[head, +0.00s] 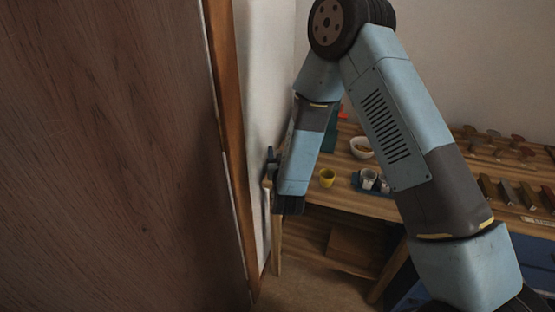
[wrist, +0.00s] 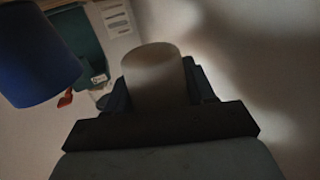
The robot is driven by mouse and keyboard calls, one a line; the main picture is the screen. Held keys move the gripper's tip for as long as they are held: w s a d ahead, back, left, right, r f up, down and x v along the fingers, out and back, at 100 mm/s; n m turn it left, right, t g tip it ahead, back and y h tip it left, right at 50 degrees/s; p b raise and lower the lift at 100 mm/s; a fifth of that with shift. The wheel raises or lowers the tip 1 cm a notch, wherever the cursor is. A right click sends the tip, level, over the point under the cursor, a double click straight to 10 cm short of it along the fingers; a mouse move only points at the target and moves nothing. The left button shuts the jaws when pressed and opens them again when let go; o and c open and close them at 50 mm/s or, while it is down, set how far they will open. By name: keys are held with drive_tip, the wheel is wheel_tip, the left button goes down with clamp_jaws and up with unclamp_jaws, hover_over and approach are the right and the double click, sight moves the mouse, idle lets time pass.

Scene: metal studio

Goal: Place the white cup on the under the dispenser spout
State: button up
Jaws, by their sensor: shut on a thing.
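The white cup (wrist: 154,68) shows in the wrist view as a pale, shaded cylinder between my dark fingers. My gripper (wrist: 160,92) is shut on it, and the cup hides parts of both fingers. In the head view my gripper (head: 270,168) is near the pale wall, left of the table, with only a small pale part showing by it. A teal body (wrist: 72,42) with a red part (wrist: 65,99), which looks like the dispenser, is at upper left in the wrist view. In the head view the teal body (head: 329,138) is partly hidden behind my arm.
A wooden table (head: 350,202) holds a yellow cup (head: 327,178), a white bowl (head: 361,147) and small cups on a dark tray (head: 376,188). Several tools lie at the right. A wooden panel (head: 110,150) fills the left. A blue cylinder (wrist: 35,58) is close in the wrist view.

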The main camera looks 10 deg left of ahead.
drive_tip(key=shift+w+a+f, duration=0.15)
drive_tip(key=shift+a+f, duration=0.05)
drive_tip(key=shift+f, duration=0.1)
drive_tip(key=shift+w+a+f, duration=0.15)
drive_tip(key=shift+a+f, duration=0.05)
drive_tip(key=shift+f, duration=0.7)
drive_tip(key=shift+w+a+f, duration=0.15)
drive_tip(key=shift+f, duration=0.75)
drive_tip(key=shift+f, duration=0.1)
drive_tip(key=o, duration=1)
drive_tip(key=shift+f, duration=0.1)
drive_tip(key=v, duration=1.4)
drive_tip(key=shift+a+r, duration=0.15)
drive_tip(key=shift+r, duration=0.1)
